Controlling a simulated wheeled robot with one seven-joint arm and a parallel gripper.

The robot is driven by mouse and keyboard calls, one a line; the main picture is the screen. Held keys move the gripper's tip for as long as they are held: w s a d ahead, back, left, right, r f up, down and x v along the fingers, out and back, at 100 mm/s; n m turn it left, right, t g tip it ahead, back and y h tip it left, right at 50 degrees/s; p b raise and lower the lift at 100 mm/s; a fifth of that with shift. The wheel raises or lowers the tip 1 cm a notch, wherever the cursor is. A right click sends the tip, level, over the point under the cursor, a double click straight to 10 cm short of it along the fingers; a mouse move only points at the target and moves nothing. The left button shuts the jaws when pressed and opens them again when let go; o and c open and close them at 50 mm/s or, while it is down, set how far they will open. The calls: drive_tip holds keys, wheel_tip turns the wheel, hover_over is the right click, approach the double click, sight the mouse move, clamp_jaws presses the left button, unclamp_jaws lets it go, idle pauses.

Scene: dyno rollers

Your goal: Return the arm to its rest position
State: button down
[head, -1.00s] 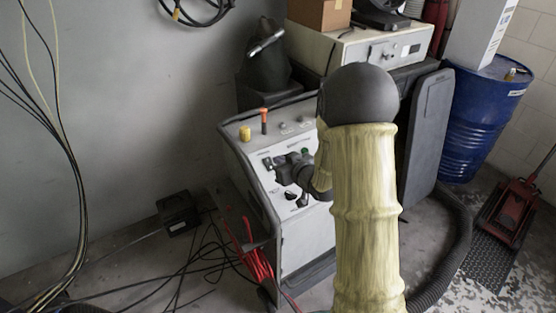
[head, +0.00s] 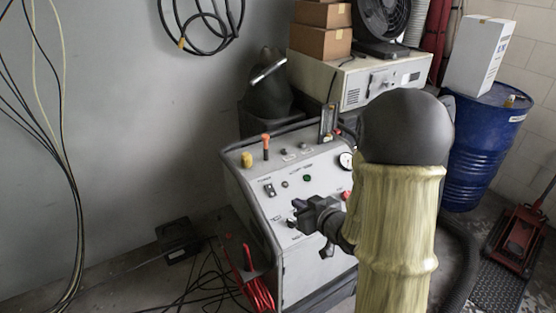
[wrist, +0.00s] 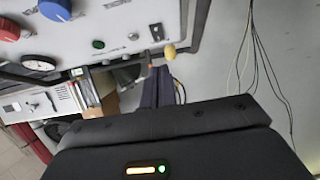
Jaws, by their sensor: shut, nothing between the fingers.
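My arm, in a yellowish sleeve with a dark rounded elbow, rises at the right of centre in the head view. My dark gripper (head: 298,214) shows at its end, in front of the sloped panel of the light grey control console (head: 300,190). It is shut with nothing in it. I cannot tell how far it is from the panel. In the wrist view a dark body of my wrist fills the bottom, and the console panel (wrist: 110,22) with red and blue knobs shows at the top left.
A blue drum (head: 480,150) with a white box (head: 478,57) on it stands at the right. Red cable (head: 258,290) and black cables lie on the floor left of the console. Cables hang on the left wall.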

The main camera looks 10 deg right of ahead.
drive_tip(key=s+r+m+g+h+p, duration=0.1)
drive_tip(key=s+r+g+p, duration=0.1)
drive_tip(key=s, duration=0.3)
drive_tip(key=s+a+r+m+g+h+p, duration=0.1)
drive_tip(key=s+r+g+h+p, duration=0.1)
drive_tip(key=s, duration=0.4)
drive_tip(key=s+r+m+g+h+p, duration=0.2)
drive_tip(key=s+r+g+p, duration=0.1)
drive_tip(key=s+g+p, duration=0.2)
drive_tip(key=shift+s+a+r+g, duration=0.2)
drive_tip(key=shift+s+r+g, duration=0.1)
drive_tip(key=shift+s+g, duration=0.3)
